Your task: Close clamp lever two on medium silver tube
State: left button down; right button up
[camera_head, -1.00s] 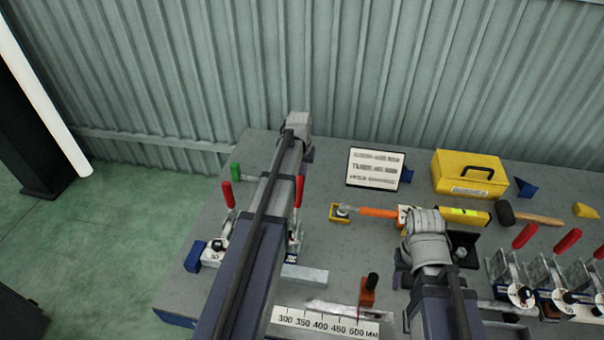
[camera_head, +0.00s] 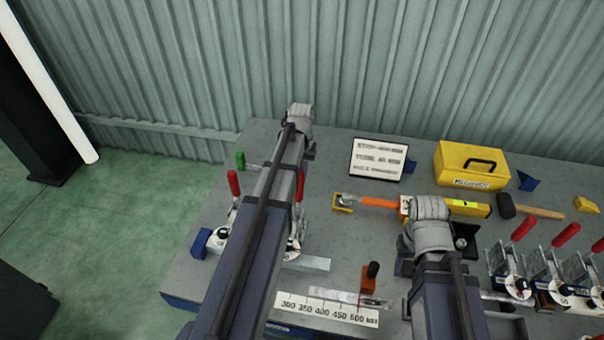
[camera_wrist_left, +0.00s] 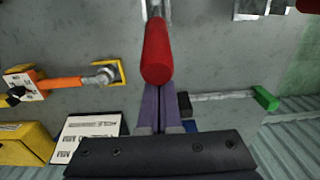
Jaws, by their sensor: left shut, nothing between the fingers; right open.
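Two clamps with upright red lever handles flank my left arm in the head view: the left red lever (camera_head: 233,184) and the right red lever (camera_head: 300,187), partly hidden by the arm. A silver tube (camera_head: 308,263) shows its right end at the clamps; the arm covers its middle. My left gripper (camera_wrist_left: 168,90) is shut and empty, its fingertips close behind a red clamp lever handle (camera_wrist_left: 157,50) in the wrist view. I cannot tell whether they touch. My right gripper (camera_head: 430,215) is open over the bench's middle, its fingers mostly hidden below the wrist.
A scale plate (camera_head: 328,309) and an orange block with a black knob (camera_head: 370,278) lie at the front. A yellow toolbox (camera_head: 472,166), a sign (camera_head: 378,159) and a mallet (camera_head: 530,210) are behind. More red-levered clamps (camera_head: 523,229) stand at right.

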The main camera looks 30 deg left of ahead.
aim_at(300, 174)
pick_arm(q)
jog(key=shift+s, duration=0.15)
jog(key=shift+s+d+r, duration=0.15)
jog(key=shift+s+d, duration=0.05)
jog(key=shift+s, duration=0.55)
jog(key=shift+s+d+r, duration=0.15)
jog(key=shift+s+d, duration=0.05)
jog(key=shift+s, duration=0.5)
notch_tip(300, 174, up, 8)
jog(key=p, duration=0.8)
jog(key=shift+w+r+p, duration=0.1)
jog(key=shift+p, duration=0.25)
jog(key=s+d+f+m+b, duration=0.2)
jog(key=s+d+f+b, duration=0.1)
jog(key=d, duration=0.5)
jog(key=s+d+f+m+b, duration=0.2)
jog(key=s+d+f+b, duration=0.1)
jog(key=s+d, duration=0.3)
jog(key=s+d+f+m+y+b, duration=0.1)
jog(key=s+d, duration=0.4)
jog(key=d, duration=0.6)
jog(key=shift+s+f+m+b, duration=0.2)
jog(key=shift+f+m+b, duration=0.7)
jog(key=shift+f+b, duration=0.1)
